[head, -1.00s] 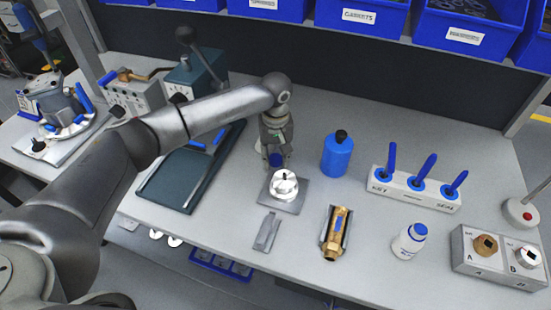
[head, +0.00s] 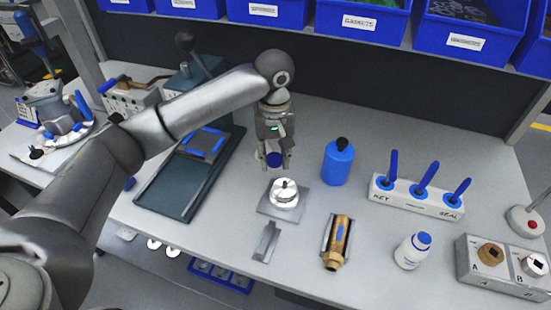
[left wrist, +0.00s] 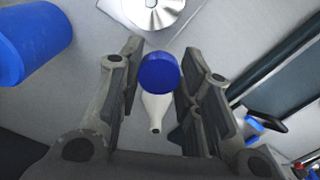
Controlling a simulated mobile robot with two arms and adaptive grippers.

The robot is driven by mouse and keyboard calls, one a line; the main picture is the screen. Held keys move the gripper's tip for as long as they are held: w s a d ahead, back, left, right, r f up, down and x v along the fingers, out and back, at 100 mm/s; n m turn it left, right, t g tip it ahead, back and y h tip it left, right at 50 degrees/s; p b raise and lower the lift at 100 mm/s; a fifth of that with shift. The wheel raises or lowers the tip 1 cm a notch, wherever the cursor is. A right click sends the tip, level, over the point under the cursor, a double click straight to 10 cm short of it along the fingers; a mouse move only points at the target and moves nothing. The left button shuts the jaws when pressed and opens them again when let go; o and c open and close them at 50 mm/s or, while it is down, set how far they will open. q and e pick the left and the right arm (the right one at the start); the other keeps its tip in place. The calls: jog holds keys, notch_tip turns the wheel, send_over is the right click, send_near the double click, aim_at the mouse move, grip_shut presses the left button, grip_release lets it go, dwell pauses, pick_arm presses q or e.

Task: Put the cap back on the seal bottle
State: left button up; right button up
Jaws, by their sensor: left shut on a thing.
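My left gripper (head: 274,163) is shut on a small blue piece (head: 274,159), above and just behind the silver round part. In the left wrist view the blue piece (left wrist: 160,73) is a round, cap-like end between the fingers (left wrist: 158,85), with a white tapered nozzle (left wrist: 155,108) pointing back toward the palm. A blue bottle (head: 338,165) with a black top stands right of the gripper. I cannot tell which is called the seal bottle. My right gripper is not in view.
The silver round part (head: 285,190) sits on a grey plate right below the gripper. A metal bracket (head: 267,242), a brass fitting (head: 338,240), a white rack with blue-handled tools (head: 420,200) and a switch box (head: 500,268) stand around. Blue bins line the back.

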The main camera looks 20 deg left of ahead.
pick_arm(q)
jog(key=s+d+r, duration=0.2)
jog(key=s+r, duration=0.2)
jog(key=s, duration=0.5)
jog(key=shift+w+d, duration=0.1)
